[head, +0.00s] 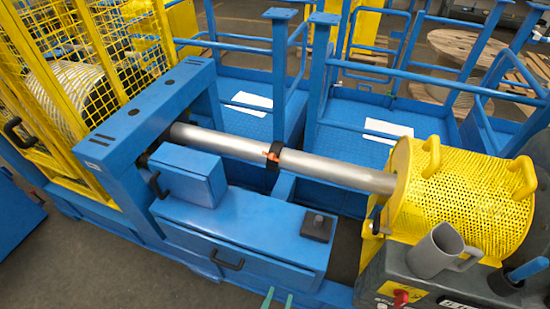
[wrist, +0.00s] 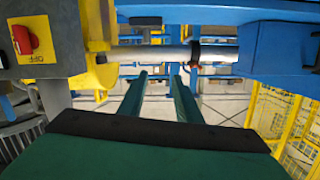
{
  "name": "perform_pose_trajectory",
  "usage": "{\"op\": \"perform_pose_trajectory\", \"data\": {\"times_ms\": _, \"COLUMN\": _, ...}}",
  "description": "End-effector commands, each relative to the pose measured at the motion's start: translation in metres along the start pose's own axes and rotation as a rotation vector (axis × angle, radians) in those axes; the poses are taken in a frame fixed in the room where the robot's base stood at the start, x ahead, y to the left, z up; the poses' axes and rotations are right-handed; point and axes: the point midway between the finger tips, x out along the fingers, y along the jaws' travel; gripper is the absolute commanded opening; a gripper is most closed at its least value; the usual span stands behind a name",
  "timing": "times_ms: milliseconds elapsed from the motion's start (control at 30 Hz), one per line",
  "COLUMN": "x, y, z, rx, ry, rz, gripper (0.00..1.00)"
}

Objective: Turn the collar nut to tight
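The collar nut is a black ring (head: 280,158) with an orange-red mark, around a silver shaft (head: 230,144) between the blue frame and the yellow perforated guard. The black collar also shows in the wrist view (wrist: 195,52), with its red mark low on it. My gripper (head: 278,299) shows only its green fingertips at the bottom edge of the head view, well in front of the collar. In the wrist view my gripper (wrist: 160,78) has its two green fingers apart with nothing between them. The collar appears beyond the fingertips, slightly right, and apart from them.
A blue box (head: 188,176) with a black handle stands before the shaft. A blue cabinet (head: 240,232) with a black block (head: 319,227) lies between gripper and collar. The yellow guard (head: 465,205), a grey mug (head: 437,251) and a red switch (head: 401,297) are at right.

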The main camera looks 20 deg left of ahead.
Motion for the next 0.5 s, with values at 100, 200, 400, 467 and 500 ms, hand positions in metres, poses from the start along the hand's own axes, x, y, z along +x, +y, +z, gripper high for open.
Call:
{"op": "perform_pose_trajectory", "data": {"times_ms": 100, "x": 0.05, "y": -0.026, "z": -0.01, "rx": 0.032, "ry": 0.041, "rz": -0.027, "gripper": 0.31}}
{"op": "perform_pose_trajectory", "data": {"times_ms": 200, "x": 0.089, "y": -0.049, "z": -0.023, "rx": 0.041, "ry": 0.071, "rz": -0.065, "gripper": 0.31}}
{"op": "perform_pose_trajectory", "data": {"times_ms": 400, "x": 0.161, "y": -0.093, "z": -0.059, "rx": 0.011, "ry": 0.134, "rz": -0.168, "gripper": 0.31}}
{"op": "perform_pose_trajectory", "data": {"times_ms": 467, "x": 0.181, "y": -0.105, "z": -0.072, "rx": -0.012, "ry": 0.152, "rz": -0.203, "gripper": 0.31}}
{"op": "perform_pose_trajectory", "data": {"times_ms": 500, "x": 0.193, "y": -0.114, "z": -0.08, "rx": -0.03, "ry": 0.164, "rz": -0.227, "gripper": 0.31}}
